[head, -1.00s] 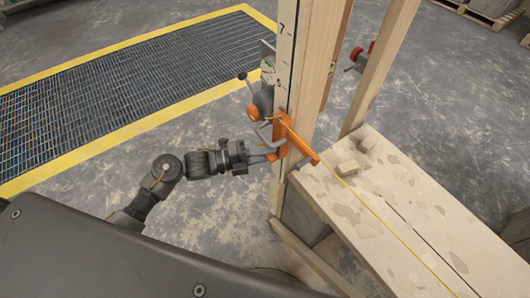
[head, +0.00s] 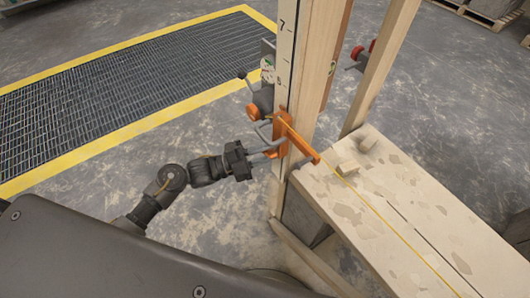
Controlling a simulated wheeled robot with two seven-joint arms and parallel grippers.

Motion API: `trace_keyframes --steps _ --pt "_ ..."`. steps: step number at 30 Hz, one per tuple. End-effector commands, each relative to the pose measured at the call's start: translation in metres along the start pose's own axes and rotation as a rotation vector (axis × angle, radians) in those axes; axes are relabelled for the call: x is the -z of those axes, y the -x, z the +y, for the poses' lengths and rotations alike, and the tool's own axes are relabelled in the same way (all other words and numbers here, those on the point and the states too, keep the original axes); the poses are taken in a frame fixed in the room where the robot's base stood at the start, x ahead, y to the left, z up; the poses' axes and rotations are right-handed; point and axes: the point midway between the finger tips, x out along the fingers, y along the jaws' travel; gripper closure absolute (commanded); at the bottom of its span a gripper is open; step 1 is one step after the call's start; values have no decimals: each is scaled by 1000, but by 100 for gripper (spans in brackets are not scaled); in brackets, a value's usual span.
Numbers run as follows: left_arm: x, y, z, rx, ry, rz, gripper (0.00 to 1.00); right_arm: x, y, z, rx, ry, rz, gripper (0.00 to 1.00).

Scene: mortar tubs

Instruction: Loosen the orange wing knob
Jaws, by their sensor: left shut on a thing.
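An orange line holder (head: 302,143) is fixed to the upright timber post, with a grey bent clamp bar (head: 262,130) beside it. The orange wing knob (head: 283,150) appears at the holder's lower left side, largely hidden by the fingers. My left gripper (head: 274,152) reaches in from the left and is shut on it. The exact grip is too small to see clearly. My right gripper is not in view.
A round orange knob (head: 252,111) sits above my gripper. A second post (head: 385,65) stands behind.

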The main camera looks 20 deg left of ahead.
Motion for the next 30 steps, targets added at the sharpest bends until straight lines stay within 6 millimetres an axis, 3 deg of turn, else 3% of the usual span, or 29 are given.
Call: trace_keyframes --steps 17,30 --pt "1 -1 -2 212 509 -2 99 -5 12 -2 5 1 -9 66" --pt "0 0 -3 356 851 -2 99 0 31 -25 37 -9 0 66"
